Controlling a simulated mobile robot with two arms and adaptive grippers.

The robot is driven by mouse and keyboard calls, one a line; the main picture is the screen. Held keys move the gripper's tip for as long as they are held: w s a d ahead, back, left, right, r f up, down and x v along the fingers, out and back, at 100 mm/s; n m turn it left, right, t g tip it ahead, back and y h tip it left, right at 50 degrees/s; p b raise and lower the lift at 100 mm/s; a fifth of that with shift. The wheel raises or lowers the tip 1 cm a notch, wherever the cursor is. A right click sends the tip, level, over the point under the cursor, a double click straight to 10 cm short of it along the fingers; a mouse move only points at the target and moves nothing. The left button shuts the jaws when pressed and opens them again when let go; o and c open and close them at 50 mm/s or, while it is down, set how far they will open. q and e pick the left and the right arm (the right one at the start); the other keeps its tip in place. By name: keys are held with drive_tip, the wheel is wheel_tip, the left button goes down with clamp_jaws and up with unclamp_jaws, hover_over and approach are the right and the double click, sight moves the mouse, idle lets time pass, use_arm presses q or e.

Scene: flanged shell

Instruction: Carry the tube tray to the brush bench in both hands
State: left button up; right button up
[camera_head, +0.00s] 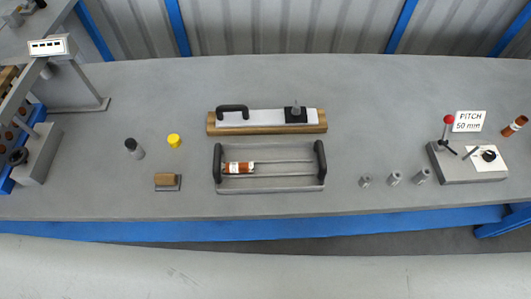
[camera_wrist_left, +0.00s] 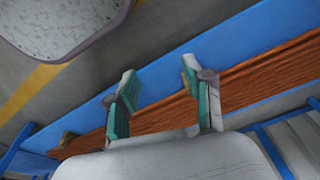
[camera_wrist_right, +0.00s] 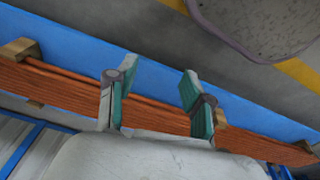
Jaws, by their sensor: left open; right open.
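The tube tray (camera_head: 270,184) is a grey metal tray with a black upright handle at each end, resting on the grey bench near its front edge in the head view. A brown tube with a white label (camera_head: 238,168) lies in it at the left. My left gripper (camera_wrist_left: 157,90) is open and empty in the left wrist view. My right gripper (camera_wrist_right: 152,88) is open and empty in the right wrist view. Neither gripper shows in the head view, and neither wrist view shows the tray. I cannot tell which place is the brush bench.
A wooden board with a white top and black handle (camera_head: 262,121) lies just behind the tray. Small grey cylinders (camera_head: 395,178) and a lever fixture (camera_head: 470,162) stand to the right. A yellow cap (camera_head: 174,140), a dark-topped cylinder (camera_head: 134,149) and a wooden block (camera_head: 166,180) stand left.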

use_arm(q)
drive_tip(key=w+r+p, duration=0.2)
drive_tip(key=w+r, duration=0.3)
drive_tip(key=r, duration=0.7)
use_arm(e)
drive_tip(key=w+a+r, duration=0.1)
drive_tip(key=w+r, duration=0.3)
drive_tip(key=r, duration=0.8)
use_arm(q)
wheel_tip(320, 180, up, 30)
drive_tip(key=n+t+h+p, duration=0.2)
drive_tip(key=n+t+p, duration=0.1)
drive_tip(key=p, duration=0.1)
hover_over(216, 155)
drive_tip(key=s+a, duration=0.2)
drive_tip(key=s, duration=0.3)
use_arm(e)
wheel_tip(216, 155, up, 31)
drive_tip(key=m+g+y, duration=0.1)
drive_tip(key=g+y, duration=0.1)
hover_over(323, 156)
drive_tip(key=d, duration=0.3)
use_arm(q)
drive_tip(key=shift+n, duration=0.3)
use_arm(e)
drive_tip(key=shift+a, duration=0.25)
use_arm(q)
drive_tip(key=shift+w, duration=0.1)
